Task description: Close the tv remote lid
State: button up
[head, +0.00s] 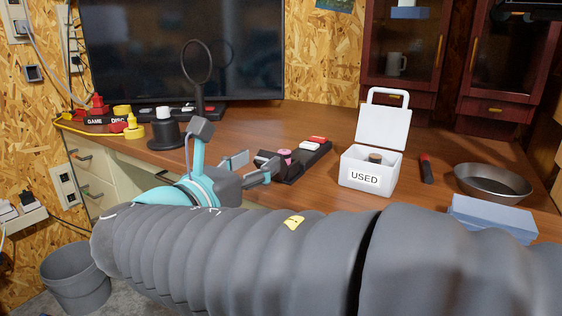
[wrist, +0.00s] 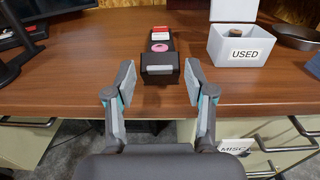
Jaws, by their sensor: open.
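A long black object, which looks like the tv remote (wrist: 176,42), lies on the desk, pointing away from me. It has a pink round part, white and red parts toward its far end, and a grey strip on its near end. It also shows in the head view (head: 308,163), partly behind my gripper. I cannot make out its lid or how far open that is. My gripper (wrist: 160,82) is open and empty, with its fingers on either side of the remote's near end and closer to me. In the head view, my gripper (head: 254,168) is just left of the remote.
A white box (head: 366,170) marked USED, lid up, stands right of the remote. Beyond it are a red-black object (head: 426,168), a metal pan (head: 492,182) and blue blocks (head: 492,214). A dark stand with a ring (head: 167,133) is at left. The TV (head: 185,50) stands behind.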

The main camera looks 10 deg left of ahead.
jog(key=shift+x, duration=1.3)
jog(key=c, duration=0.8)
jog(key=shift+r+p, duration=0.2)
jog(key=shift+p, duration=0.15)
